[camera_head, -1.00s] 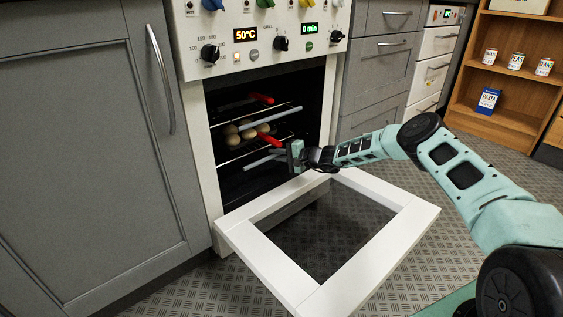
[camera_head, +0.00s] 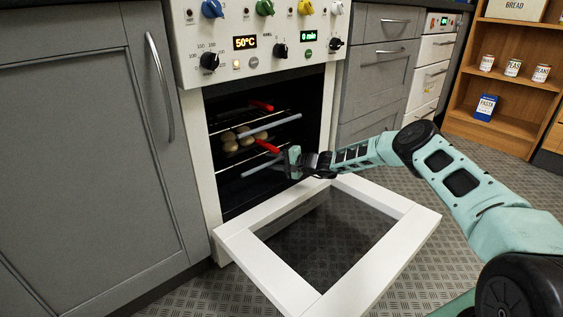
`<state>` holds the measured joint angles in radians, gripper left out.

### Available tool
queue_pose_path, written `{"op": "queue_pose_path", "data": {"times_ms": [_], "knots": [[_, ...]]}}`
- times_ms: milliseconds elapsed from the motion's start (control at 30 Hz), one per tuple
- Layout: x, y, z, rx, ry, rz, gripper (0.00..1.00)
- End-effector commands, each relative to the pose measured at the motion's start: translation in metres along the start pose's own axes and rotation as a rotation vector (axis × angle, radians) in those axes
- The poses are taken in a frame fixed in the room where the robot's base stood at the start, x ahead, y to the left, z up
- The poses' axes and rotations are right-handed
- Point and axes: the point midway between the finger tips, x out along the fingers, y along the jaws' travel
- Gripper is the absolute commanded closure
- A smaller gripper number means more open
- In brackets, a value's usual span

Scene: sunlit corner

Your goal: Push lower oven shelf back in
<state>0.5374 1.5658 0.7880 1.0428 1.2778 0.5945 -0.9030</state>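The oven (camera_head: 198,155) has its door (camera_head: 268,268) folded down open. Inside, an upper shelf with a grey front bar (camera_head: 270,125) sits above a lower shelf with a grey front bar (camera_head: 258,167). Both bars stand forward in the opening. Red pieces show by the shelves, one higher (camera_head: 262,105) and one lower (camera_head: 267,147). Several round pale brown items (camera_head: 229,145) lie at about the upper shelf. My gripper (camera_head: 291,162) is at the right of the opening, near the right end of the lower bar. I cannot tell whether it touches it or how its fingers stand.
The open door juts out low beneath my arm. Grey cabinets flank the oven, one with a long handle (camera_head: 160,85) at left. A wooden shelf unit (camera_head: 520,70) with tins and a blue pasta box (camera_head: 485,107) stands at right. Patterned floor (camera_head: 400,285) is clear around the door.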

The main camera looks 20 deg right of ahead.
Motion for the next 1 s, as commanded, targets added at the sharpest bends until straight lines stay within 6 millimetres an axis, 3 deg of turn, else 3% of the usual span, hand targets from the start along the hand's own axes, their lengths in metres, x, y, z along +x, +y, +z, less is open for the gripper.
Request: {"op": "queue_pose_path", "data": {"times_ms": [167, 700, 1000], "knots": [[-0.021, -0.004, -0.001, 0.004, 0.002, 0.001, 0.65], [-0.142, -0.004, -0.001, 0.001, 0.002, 0.0, 0.65], [-0.17, -0.001, 0.0, 0.0, 0.001, 0.0, 0.65]]}}
